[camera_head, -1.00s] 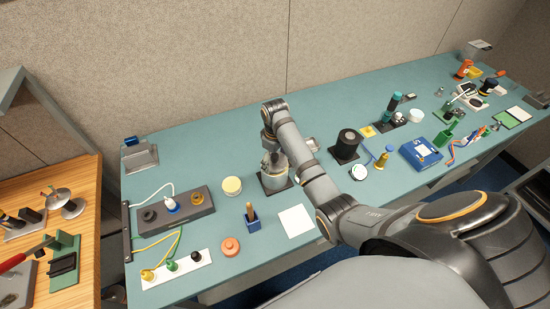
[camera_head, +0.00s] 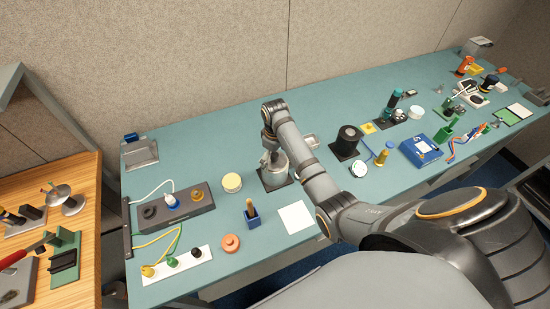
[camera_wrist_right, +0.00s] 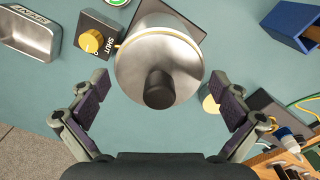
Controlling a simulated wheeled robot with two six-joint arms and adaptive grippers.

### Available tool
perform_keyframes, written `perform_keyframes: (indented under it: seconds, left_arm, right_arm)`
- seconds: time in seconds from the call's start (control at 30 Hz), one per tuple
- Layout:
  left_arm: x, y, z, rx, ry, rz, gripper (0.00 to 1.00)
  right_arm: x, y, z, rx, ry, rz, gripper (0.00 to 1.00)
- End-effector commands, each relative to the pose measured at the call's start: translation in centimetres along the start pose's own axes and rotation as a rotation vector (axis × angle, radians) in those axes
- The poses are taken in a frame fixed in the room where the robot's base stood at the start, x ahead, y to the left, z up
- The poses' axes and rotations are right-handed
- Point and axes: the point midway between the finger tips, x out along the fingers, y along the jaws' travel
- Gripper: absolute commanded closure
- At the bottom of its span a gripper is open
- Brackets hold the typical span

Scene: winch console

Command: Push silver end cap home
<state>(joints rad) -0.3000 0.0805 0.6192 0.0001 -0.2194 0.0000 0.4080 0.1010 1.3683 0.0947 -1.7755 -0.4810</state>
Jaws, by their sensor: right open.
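The silver end cap (camera_wrist_right: 158,68) is a round, shiny disc with a black knob at its centre, in the right wrist view. It sits on a silver cylinder seen end-on; I cannot tell whether there is a gap behind it. In the head view the silver body (camera_head: 273,172) stands on a dark base, partly hidden by my right arm. My right gripper (camera_wrist_right: 163,98) is open and empty, its fingers apart on either side of the cap's near edge. In the head view the right gripper (camera_head: 268,145) is above the silver body, its fingers hard to make out. My left gripper is out of view.
A black box with a yellow knob marked SHUT (camera_wrist_right: 92,41) and a metal tray (camera_wrist_right: 30,32) lie close to the silver body. A blue holder (camera_head: 252,218), white card (camera_head: 295,217) and cream round tub (camera_head: 232,182) stand nearby. A black cylinder (camera_head: 348,140) stands right of my arm.

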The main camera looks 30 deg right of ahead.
Motion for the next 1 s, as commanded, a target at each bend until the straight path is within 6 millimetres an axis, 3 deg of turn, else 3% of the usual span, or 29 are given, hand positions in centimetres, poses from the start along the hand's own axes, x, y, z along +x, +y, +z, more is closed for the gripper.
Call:
perform_keyframes:
  seconds: [0.5, 1.0]
  left_arm:
    - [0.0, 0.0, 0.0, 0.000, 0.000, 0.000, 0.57]
    - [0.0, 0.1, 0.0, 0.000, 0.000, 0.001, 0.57]
  right_arm:
    - [-7.2, 0.0, 0.0, 0.000, 0.002, 0.001, 0.00]
    - [-7.5, 0.0, 0.0, 0.000, 0.001, 0.001, 0.00]
